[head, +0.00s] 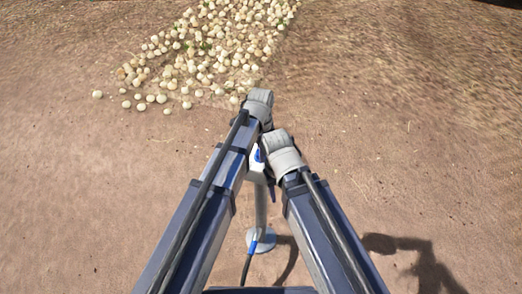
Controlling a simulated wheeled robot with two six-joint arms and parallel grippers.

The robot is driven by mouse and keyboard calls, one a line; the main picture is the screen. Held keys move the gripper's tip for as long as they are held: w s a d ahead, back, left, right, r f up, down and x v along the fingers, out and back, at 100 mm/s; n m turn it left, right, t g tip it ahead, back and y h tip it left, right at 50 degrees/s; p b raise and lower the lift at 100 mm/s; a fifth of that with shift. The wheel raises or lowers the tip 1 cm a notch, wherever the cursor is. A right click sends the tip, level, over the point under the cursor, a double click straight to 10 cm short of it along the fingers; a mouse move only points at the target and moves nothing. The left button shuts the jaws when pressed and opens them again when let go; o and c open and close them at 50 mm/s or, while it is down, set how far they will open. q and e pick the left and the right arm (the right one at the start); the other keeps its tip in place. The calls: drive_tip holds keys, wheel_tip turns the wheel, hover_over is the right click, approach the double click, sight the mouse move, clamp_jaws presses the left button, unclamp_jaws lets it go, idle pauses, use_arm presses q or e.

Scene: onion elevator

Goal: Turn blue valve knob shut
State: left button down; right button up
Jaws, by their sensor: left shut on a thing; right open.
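A slim grey post (261,208) stands upright on a round pale base (261,240) between my two arms. At its top is a pale head with the blue valve knob (258,155), mostly covered by my arms. My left gripper (265,122) is at the top of the post, higher in the picture. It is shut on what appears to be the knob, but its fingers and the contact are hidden. My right gripper (280,150) is open, just right of the post head. Its fingertips are hidden under its wrist.
A dark hose with a blue end (252,248) runs from the base toward me. A large pile of pale onions (215,50) lies on the ground beyond my grippers. Bare dirt lies open to the left and right. My shadow falls at the lower right.

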use_arm(q)
drive_tip(key=n, duration=2.1)
drive_tip(key=shift+n, duration=0.3)
idle(0.4)
drive_tip(key=shift+c, duration=1.8)
unclamp_jaws()
